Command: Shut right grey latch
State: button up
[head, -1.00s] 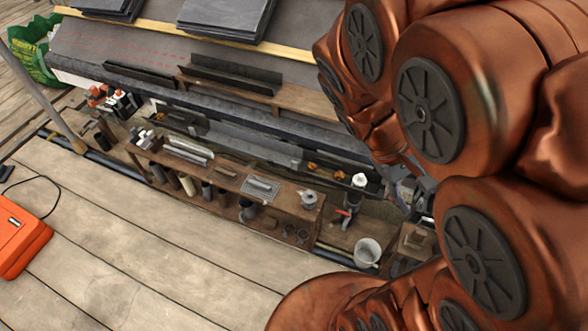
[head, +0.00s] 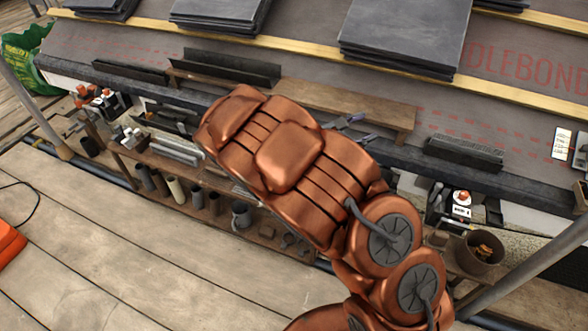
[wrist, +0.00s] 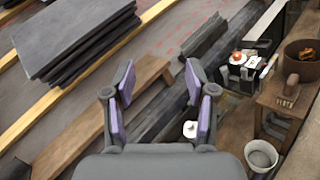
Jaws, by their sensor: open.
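My gripper (head: 358,128) is in front of the roof edge, beside a brown wooden plank (head: 345,104). In the wrist view my gripper (wrist: 160,82) is open, its purple-padded fingers wide apart with nothing between the pads. I cannot pick out the right grey latch in any view; it is hidden or too small to tell. A small dark case with white and orange items (head: 460,205) sits right of my arm, below the roof edge. It also shows at the upper right of the wrist view (wrist: 243,62).
Stacked slates (head: 405,38) lie on the roof above battens. A brown bucket (head: 480,251) stands right of the case, near a diagonal grey pole (head: 525,268). My arm covers the middle of the lower shelf. A white cup (wrist: 261,156) is low right in the wrist view.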

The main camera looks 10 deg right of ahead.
jog(key=w+a+f+n+t+y+b, duration=0.2)
jog(key=w+a+f+n+t+b, duration=0.15)
jog(key=a+f, duration=0.4)
jog(key=w+a+f+n+t+y+b, duration=0.25)
jog(key=w+a+f+n, duration=0.2)
jog(key=f, duration=0.55)
jog(key=w+a+f+n+t+y+b, duration=0.2)
jog(key=w+a+f+n+t+b, duration=0.25)
jog(key=f, duration=0.45)
jog(key=shift+g, duration=0.25)
jog(key=shift+w+a+x, duration=0.15)
jog(key=shift+x, duration=0.85)
jog(key=shift+w+a+x, duration=0.1)
jog(key=shift+a+x, duration=0.1)
jog(key=shift+x, duration=0.8)
jog(key=shift+w+a+x, duration=0.15)
jog(key=shift+x, duration=0.85)
jog(key=shift+c, duration=0.2)
grip_shut()
